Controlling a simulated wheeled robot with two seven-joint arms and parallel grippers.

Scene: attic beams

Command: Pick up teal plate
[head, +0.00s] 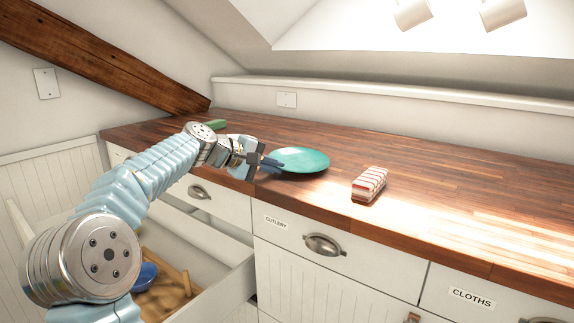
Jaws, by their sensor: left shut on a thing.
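The teal plate (304,160) is a round, shallow dish over the front part of the wooden counter. My left gripper (272,162) reaches in from the left and is shut on the plate's left rim. The plate looks close to level. I cannot tell whether it touches the counter or is slightly above it. The fingertips partly cover the near left edge of the plate. My right gripper is not in view.
A red-and-white striped folded cloth (369,184) lies on the counter (450,210) right of the plate. A green item (216,124) lies at the back left. An open drawer (205,290) below holds a blue bowl (145,276) and wooden things. The right counter is clear.

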